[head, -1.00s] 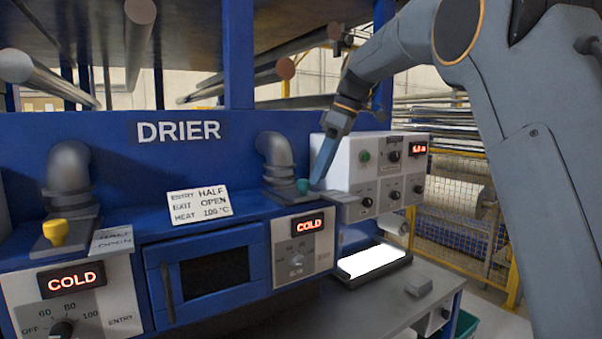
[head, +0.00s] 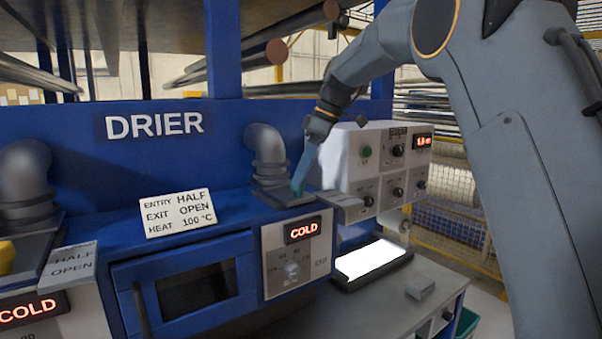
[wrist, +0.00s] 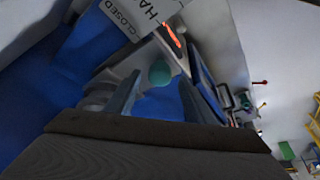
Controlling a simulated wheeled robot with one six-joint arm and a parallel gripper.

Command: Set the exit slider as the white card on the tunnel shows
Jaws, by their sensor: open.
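The white card (head: 180,213) on the blue drier tunnel reads ENTRY HALF, EXIT OPEN, HEAT 100 °C. The exit slider is a grey plate (head: 272,196) with a green knob (head: 297,191) at the foot of the right-hand duct. In the wrist view the green knob (wrist: 159,73) shows just beyond and between the two fingers. My gripper (head: 299,184) is at the knob in the head view, and its fingers (wrist: 157,100) stand apart in the wrist view. I cannot tell whether they touch the knob. A label with CLOSED and HALF (wrist: 142,17) lies by the slider.
The entry slider's yellow knob (head: 6,257) is at the far left, beside its HALF/OPEN label (head: 68,266). A white control box (head: 377,168) stands close to the right of my gripper. Below it are a lit panel (head: 371,259) and a small grey block (head: 420,287).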

